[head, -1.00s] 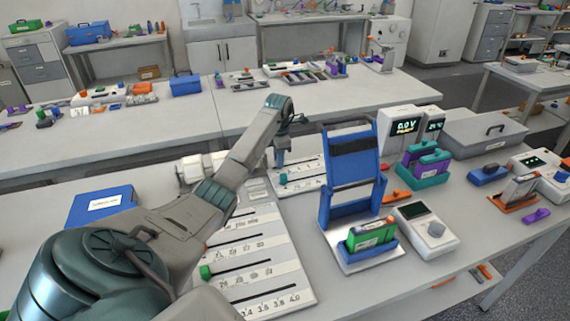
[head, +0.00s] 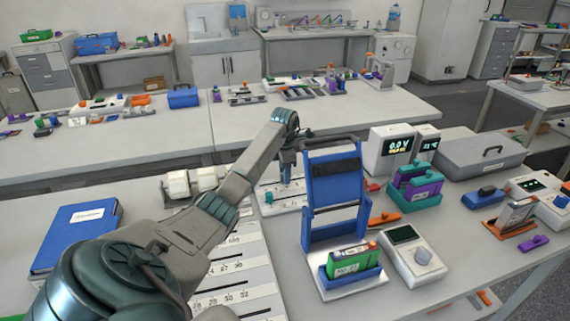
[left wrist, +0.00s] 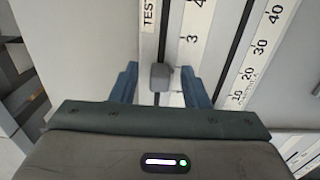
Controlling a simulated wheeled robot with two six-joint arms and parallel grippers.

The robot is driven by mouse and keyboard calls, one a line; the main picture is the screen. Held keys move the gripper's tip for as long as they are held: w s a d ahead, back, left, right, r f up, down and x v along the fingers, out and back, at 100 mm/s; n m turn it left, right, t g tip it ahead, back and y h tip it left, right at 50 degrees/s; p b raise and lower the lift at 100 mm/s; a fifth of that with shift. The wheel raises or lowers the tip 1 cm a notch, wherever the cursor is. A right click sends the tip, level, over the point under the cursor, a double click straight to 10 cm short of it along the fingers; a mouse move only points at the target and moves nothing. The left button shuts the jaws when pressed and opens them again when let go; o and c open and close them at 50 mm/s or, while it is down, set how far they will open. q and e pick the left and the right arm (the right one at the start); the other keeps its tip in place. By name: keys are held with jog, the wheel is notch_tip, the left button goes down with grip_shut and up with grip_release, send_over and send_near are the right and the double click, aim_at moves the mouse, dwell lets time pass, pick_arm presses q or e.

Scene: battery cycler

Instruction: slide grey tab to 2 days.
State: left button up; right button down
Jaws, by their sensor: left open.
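The grey tab (left wrist: 160,77) sits in a dark slot of a white scale panel (left wrist: 200,15) in the left wrist view. The numbers 3 and 4 are printed beside the slot, and the tab is below the 3. Print level with the tab is hidden. My left gripper (left wrist: 159,69) is open, with one blue finger on each side of the tab and gaps showing. In the head view my left gripper (head: 287,178) is low over the small slider panel (head: 291,202), and the grey tab cannot be made out. My right gripper is not in view.
A teal tab (head: 268,197) is on the small panel, left of my gripper. A blue upright holder (head: 334,185) stands close on the right. A larger scale board (head: 245,275) lies in front, partly behind my arm. A blue binder (head: 75,236) lies at left.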

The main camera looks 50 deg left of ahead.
pick_arm(q)
jog(key=shift+s+a+r, duration=0.1)
jog(key=shift+r, duration=0.1)
notch_tip(320, 180, up, 4)
jog(key=shift+b, duration=0.8)
notch_tip(320, 180, up, 6)
jog(key=p, duration=0.4)
jog(key=shift+r, duration=0.2)
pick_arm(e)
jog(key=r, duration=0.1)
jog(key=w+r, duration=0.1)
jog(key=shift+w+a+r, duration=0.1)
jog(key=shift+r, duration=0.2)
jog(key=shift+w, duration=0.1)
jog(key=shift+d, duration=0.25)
